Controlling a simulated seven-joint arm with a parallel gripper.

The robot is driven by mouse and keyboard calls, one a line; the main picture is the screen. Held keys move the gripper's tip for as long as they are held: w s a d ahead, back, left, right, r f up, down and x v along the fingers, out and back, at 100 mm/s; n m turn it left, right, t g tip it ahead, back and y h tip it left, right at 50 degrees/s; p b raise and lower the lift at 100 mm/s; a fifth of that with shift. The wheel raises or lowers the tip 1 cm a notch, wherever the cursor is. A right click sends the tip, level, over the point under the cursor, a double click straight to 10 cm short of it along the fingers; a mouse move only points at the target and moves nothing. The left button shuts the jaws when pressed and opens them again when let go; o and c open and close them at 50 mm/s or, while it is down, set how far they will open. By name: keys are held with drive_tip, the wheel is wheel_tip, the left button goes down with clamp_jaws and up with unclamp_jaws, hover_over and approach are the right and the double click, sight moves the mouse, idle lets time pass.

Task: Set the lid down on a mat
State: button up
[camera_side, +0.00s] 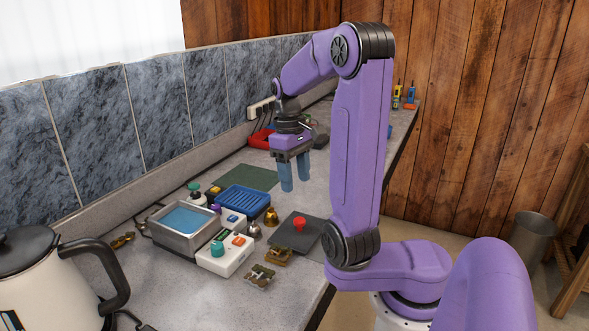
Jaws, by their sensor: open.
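A dark grey flat square (282,238) lies on the bench near its front edge, partly hidden behind my arm. A small red knob-like piece (299,224) stands on it; I cannot tell whether the two form the lid or the square is a mat. A flat green mat (246,176) lies bare farther back. My gripper (295,185) points down with its blue fingers apart and nothing between them. It is in the air, appearing above the bench to the right of the green mat.
A blue ribbed tray (243,200), a metal basin (160,231) with a blue inside, and a white box (225,257) with coloured knobs crowd the middle. Small brass pieces (271,217) stand nearby. A kettle (35,275) fills the near left. A red tray (259,139) sits far back.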

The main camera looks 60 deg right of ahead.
drive_tip(key=w+a+f+n+t, duration=0.1)
drive_tip(key=w+a+n, duration=0.3)
drive_tip(key=a+n, duration=0.5)
drive_tip(key=s+a+f+n, duration=0.1)
drive_tip(key=s+a+n, duration=0.2)
drive_tip(key=s, duration=0.6)
drive_tip(key=s+a+f+n, duration=0.2)
drive_tip(key=s+a, duration=0.1)
drive_tip(key=s, duration=0.6)
drive_tip(key=shift+a+f+n+t, duration=0.2)
drive_tip(key=shift+a+n+t, duration=0.1)
drive_tip(key=shift+n, duration=0.1)
